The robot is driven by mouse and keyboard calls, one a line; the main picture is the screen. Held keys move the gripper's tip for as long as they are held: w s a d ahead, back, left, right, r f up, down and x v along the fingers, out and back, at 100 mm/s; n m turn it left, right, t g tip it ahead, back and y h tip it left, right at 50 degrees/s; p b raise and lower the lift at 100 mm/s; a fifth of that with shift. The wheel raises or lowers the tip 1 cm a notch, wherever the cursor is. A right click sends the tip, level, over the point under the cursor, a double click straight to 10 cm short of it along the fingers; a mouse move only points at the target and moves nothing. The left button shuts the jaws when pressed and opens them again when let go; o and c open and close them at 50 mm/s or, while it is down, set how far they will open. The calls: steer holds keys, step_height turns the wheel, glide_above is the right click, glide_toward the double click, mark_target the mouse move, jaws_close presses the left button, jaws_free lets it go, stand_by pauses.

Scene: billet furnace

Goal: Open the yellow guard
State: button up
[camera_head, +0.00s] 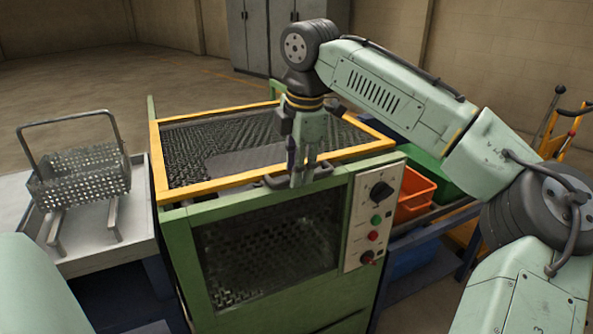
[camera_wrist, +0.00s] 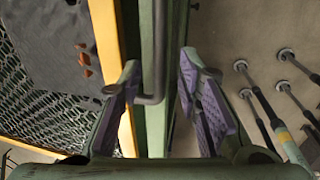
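The yellow guard (camera_head: 215,187) is a yellow frame with dark mesh, lying flat over the top of a green machine (camera_head: 178,240). Its yellow edge also shows in the wrist view (camera_wrist: 104,32). A dark grey bar handle (camera_wrist: 159,50) runs along the front edge. My gripper (camera_head: 301,180) points down at this front edge, by the handle. In the wrist view my gripper (camera_wrist: 160,72) is open, with one purple-padded finger on each side of the handle. The pads look apart from the bar. In the head view my fingers hide part of the handle.
A control panel (camera_head: 374,215) with knobs and buttons is on the machine's front right. A perforated basket (camera_head: 82,178) stands on a grey table (camera_head: 100,255) at left. Orange (camera_head: 414,190) and green bins sit at right. Grey cabinets stand behind.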

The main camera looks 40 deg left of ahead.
steer(key=shift+a+f, duration=0.1)
steer(key=shift+f, duration=0.5)
steer(key=shift+c, duration=0.5)
jaws_close()
